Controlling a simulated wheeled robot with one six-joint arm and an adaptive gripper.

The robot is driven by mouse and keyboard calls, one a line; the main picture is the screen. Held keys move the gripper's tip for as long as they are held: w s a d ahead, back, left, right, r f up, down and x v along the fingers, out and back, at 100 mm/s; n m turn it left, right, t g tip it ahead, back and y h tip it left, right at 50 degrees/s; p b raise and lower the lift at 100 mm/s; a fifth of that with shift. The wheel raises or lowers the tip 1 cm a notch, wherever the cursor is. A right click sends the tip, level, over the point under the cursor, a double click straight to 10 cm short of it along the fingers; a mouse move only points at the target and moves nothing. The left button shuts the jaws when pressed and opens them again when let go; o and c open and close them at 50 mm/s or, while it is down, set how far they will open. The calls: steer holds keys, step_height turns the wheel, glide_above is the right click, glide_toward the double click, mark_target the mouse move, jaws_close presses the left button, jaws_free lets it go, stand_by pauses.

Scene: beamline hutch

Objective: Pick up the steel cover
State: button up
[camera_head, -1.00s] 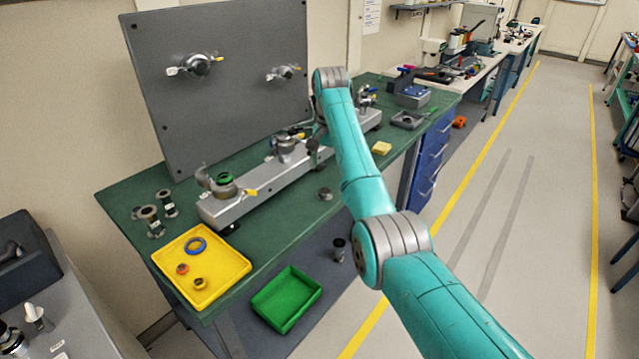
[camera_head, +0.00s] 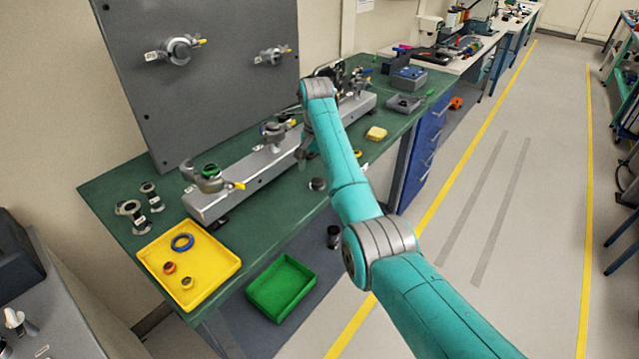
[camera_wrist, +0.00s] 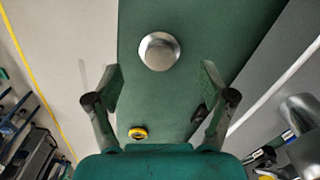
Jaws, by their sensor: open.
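The steel cover is a small round, shiny metal cap (camera_wrist: 159,52). It lies on the green bench top, and in the head view (camera_head: 318,184) it sits near the bench's front edge, in front of the grey rail. My gripper (camera_wrist: 160,78) is open and empty above the bench, its fingers spread wide. In the wrist view the cover appears just beyond the fingertips, roughly centred between them, and apart from both. In the head view the gripper (camera_head: 305,155) is small and partly lost against the rail.
The grey rail (camera_head: 235,193) with mounted fittings runs behind the cover. A yellow tray (camera_head: 222,285) holds a blue ring and small parts. A green bin (camera_head: 283,288) sits below the bench front. A yellow ring (camera_wrist: 138,133) lies near my gripper. Bench around the cover is clear.

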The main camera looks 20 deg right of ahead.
mark_target(317, 181)
step_height(317, 181, down, 3)
steer(key=shift+f, duration=0.2)
steer(key=shift+s, duration=0.1)
steer(key=c, duration=1.5)
steer(key=shift+r, duration=0.1)
steer(key=shift+c, duration=0.2)
step_height(317, 181, up, 10)
